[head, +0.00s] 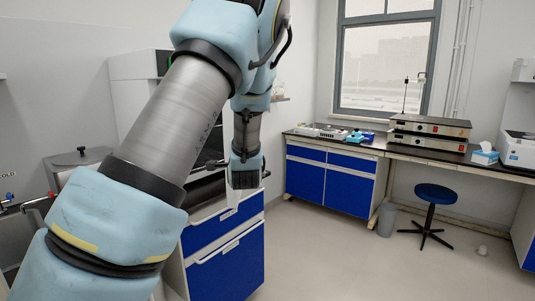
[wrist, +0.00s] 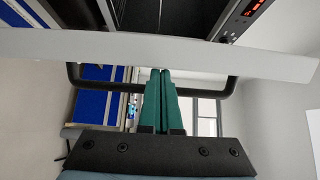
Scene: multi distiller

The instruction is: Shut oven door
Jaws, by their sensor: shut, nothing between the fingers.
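The oven's dark interior (wrist: 165,14) shows at the top of the wrist view, beside a control panel (wrist: 250,12) with a red lit display. The oven door (wrist: 240,62) stands open and shows as a pale band across that view, with a black bar handle (wrist: 78,80) on it. My gripper (wrist: 163,72) is shut and empty, its green fingertips at the door's edge, between the ends of the handle. I cannot tell whether they touch the door. In the head view my arm hides most of the oven, and the fingertips are not clear there.
A blue-fronted cabinet (head: 228,268) stands below the gripper. A bench (head: 330,178) with instruments runs along the far wall, with a blue stool (head: 436,194) and a grey bin (head: 386,222) by it.

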